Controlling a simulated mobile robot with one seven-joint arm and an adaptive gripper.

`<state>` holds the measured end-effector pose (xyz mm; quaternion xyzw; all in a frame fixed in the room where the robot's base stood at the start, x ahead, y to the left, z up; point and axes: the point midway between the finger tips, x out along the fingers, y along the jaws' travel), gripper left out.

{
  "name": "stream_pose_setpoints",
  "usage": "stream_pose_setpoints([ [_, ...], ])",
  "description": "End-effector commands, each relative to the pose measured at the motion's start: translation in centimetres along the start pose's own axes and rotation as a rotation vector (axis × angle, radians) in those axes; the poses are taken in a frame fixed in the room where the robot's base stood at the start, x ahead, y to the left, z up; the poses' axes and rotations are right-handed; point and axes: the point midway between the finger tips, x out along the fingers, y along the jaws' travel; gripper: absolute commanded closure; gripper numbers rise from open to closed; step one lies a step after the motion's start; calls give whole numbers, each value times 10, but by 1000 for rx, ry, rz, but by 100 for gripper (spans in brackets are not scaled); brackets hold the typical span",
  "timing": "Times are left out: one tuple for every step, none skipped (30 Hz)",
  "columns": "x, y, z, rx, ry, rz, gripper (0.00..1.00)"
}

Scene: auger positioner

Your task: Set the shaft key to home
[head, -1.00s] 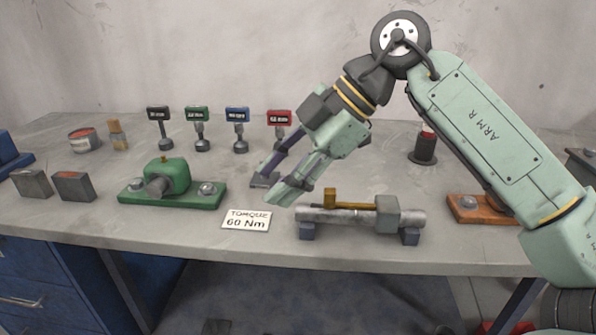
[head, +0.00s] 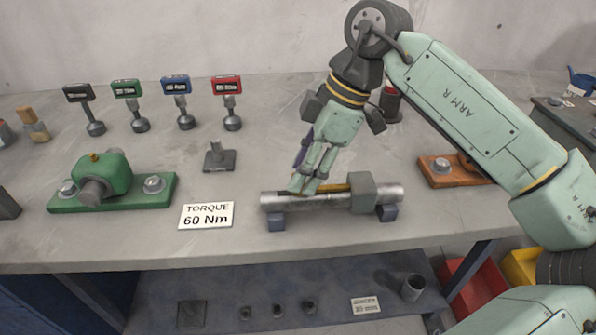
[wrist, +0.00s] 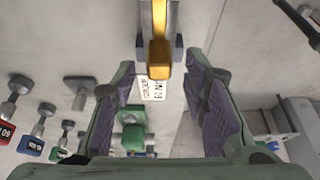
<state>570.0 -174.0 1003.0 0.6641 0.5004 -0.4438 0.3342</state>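The shaft key appears to be the brass piece with a bar (head: 337,187) on the grey shaft (head: 388,194). A grey block (head: 362,192) sits around the shaft to the right of the bar. My gripper (head: 306,188) points down at the left part of the shaft and hides the key's left end. In the wrist view the brass key (wrist: 159,58) shows between the two spread fingers (wrist: 158,68), with a gap on each side. The gripper is open and holds nothing. Whether the fingertips reach down beside the key cannot be told.
A "TORQUE 60 Nm" card (head: 206,215) lies left of the shaft. A green fixture (head: 105,181) stands further left and an orange base (head: 450,174) to the right. Several torque tools (head: 180,100) stand behind. The bench front is clear.

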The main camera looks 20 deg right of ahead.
Motion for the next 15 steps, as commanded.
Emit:
stream_pose_setpoints([
  [6, 0, 0, 0, 2, -2, 60],
  [10, 0, 0, 0, 2, -1, 60],
  [14, 0, 0, 0, 1, -1, 60],
  [17, 0, 0, 0, 1, -1, 60],
  [19, 0, 0, 0, 1, -1, 60],
  [22, 0, 0, 0, 1, 0, 60],
  [23, 0, 0, 0, 1, 0, 60],
  [24, 0, 0, -1, 1, 0, 60],
  [25, 0, 0, -1, 1, 0, 60],
  [26, 0, 0, -1, 1, 1, 60],
  [26, 0, 0, -1, 1, 1, 60],
  [26, 0, 0, -1, 1, 1, 60],
  [26, 0, 0, -1, 1, 1, 60],
  [26, 0, 0, 0, 1, 1, 60],
  [26, 0, 0, 0, 1, 1, 60],
])
